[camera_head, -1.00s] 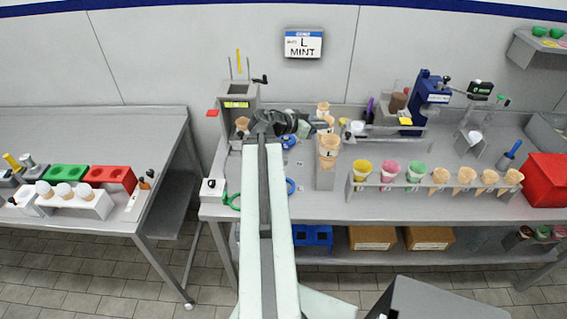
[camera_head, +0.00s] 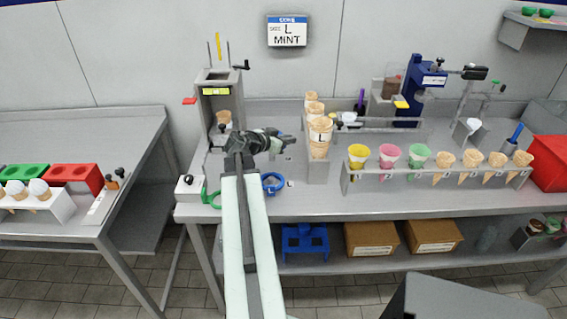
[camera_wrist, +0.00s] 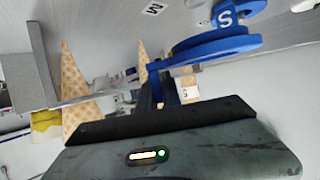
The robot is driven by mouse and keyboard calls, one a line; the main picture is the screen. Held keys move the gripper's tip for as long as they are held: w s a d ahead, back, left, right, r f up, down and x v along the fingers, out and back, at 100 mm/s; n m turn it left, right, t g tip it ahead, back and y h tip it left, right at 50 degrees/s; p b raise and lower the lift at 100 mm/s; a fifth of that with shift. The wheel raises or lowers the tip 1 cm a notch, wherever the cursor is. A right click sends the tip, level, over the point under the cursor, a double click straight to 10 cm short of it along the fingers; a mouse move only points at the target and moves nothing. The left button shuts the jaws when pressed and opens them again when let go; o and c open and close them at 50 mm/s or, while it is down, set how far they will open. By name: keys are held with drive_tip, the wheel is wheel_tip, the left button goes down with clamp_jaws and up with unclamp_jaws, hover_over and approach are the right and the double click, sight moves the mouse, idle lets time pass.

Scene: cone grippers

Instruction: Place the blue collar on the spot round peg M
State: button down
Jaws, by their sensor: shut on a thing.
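My gripper (camera_head: 281,141) is above the middle of the bench, left of the cone stand. In the wrist view it is shut on the tab of a blue collar (camera_wrist: 208,48) marked S. The collar extends up and right from the jaws and seems clear of the bench. In the head view only a small blue bit of it shows. Another blue collar (camera_head: 273,184) lies on the bench nearer the front. A small M label (camera_wrist: 153,9) is on the bench at the top of the wrist view. I cannot clearly make out the round peg by it.
A cone stand (camera_head: 317,171) with stacked cones is right of my gripper. A rack (camera_head: 360,184) with colored cups and cones stands further right. A grey press (camera_head: 218,97) is behind left. A green ring (camera_head: 211,199) and white box (camera_head: 190,187) are at the front left.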

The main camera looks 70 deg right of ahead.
sight(288, 163)
wheel_tip(288, 163, down, 8)
drive_tip(key=b, duration=0.5)
drive_tip(key=shift+r+b, duration=0.25)
drive_tip(key=shift+b, duration=0.1)
drive_tip(key=shift+r, duration=0.25)
drive_tip(key=shift+f, duration=0.25)
drive_tip(key=c, duration=1.5)
unclamp_jaws()
drive_tip(key=shift+r, duration=0.1)
drive_tip(key=shift+c, duration=0.2)
drive_tip(key=shift+r, duration=0.1)
